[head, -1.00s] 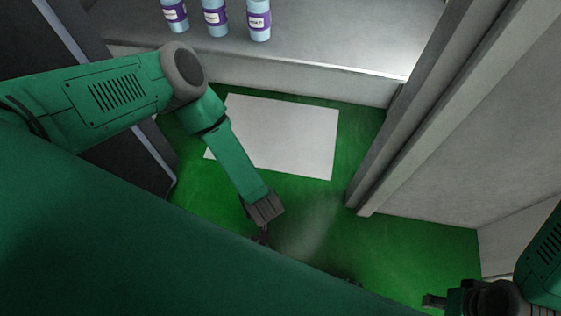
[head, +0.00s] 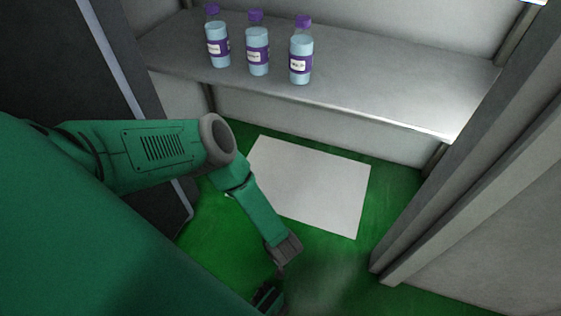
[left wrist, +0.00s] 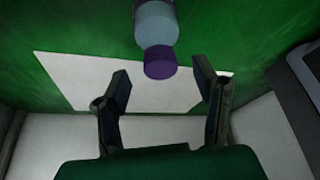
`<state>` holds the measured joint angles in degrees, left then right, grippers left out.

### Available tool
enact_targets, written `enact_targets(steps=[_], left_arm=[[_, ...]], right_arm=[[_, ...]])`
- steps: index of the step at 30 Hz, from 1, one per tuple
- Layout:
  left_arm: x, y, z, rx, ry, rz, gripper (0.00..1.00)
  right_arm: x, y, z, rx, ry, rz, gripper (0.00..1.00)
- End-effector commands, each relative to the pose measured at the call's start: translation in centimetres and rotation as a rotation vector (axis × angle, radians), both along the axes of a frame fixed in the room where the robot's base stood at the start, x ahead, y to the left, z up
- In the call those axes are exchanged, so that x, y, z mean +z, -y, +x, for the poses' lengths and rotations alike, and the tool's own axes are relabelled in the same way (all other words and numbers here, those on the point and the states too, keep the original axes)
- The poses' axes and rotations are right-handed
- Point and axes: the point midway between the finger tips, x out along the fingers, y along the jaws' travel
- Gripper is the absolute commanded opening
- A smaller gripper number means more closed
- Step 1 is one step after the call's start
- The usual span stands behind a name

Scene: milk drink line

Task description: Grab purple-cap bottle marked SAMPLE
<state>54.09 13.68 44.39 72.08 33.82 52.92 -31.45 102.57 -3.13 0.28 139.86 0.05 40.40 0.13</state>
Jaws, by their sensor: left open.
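Three light-blue bottles with purple caps and purple label bands stand upright in a row on the shelf in the head view: a left one (head: 217,45), a middle one (head: 257,50) and a right one (head: 300,58). Their white label text is too small to read. My left gripper (head: 268,298) is low over the green floor, well below the shelf, partly cut off by my body. In the left wrist view, my open left gripper (left wrist: 162,80) has a purple-capped bottle (left wrist: 157,25) beyond its fingertips, its label cut off by the frame.
The grey shelf (head: 390,100) has free room right of the bottles. A white sheet (head: 310,188) lies on the green floor (head: 215,225). A grey upright panel (head: 470,170) bounds the right side, and a dark cabinet (head: 60,60) the left.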

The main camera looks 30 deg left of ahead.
Motion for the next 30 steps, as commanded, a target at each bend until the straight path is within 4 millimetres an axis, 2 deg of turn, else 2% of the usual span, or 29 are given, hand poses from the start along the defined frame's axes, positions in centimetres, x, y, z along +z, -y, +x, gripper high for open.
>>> enact_targets(steps=[1, 5, 14, 17, 18, 19, 27, 30], left_arm=[[-1.3, -0.4, 0.1, 0.004, -0.001, 0.0, 0.55], [-2.6, -0.7, 0.7, 0.003, -0.001, -0.002, 0.55], [-2.8, -0.8, 0.9, -0.001, 0.0, -0.003, 0.55], [-2.8, -0.8, 0.8, -0.001, 0.0, -0.003, 0.23], [-2.8, -0.8, 0.8, -0.001, 0.0, -0.003, 0.09], [-2.8, -0.8, 0.8, -0.001, 0.0, -0.003, 0.0], [-2.7, -0.8, 0.9, 0.0, 0.001, -0.004, 0.0], [-2.1, -0.7, 1.0, -0.002, 0.002, -0.003, 0.0]], right_arm=[[-1.1, 0.0, 0.0, 0.0, 0.0, 0.0, 0.4], [-1.9, 0.0, 0.0, 0.0, -0.001, 0.0, 0.4], [-1.9, 0.0, 0.0, 0.0, 0.0, 0.0, 0.4], [-1.9, 0.0, 0.0, 0.0, 0.0, 0.0, 0.4], [-1.9, 0.0, 0.0, 0.0, 0.0, 0.0, 0.4], [-1.9, 0.0, 0.0, 0.0, 0.0, 0.0, 0.4], [-1.8, 0.0, 0.0, 0.0, 0.0, 0.0, 0.4], [-1.5, 0.0, 0.0, 0.0, 0.0, 0.0, 0.4]])
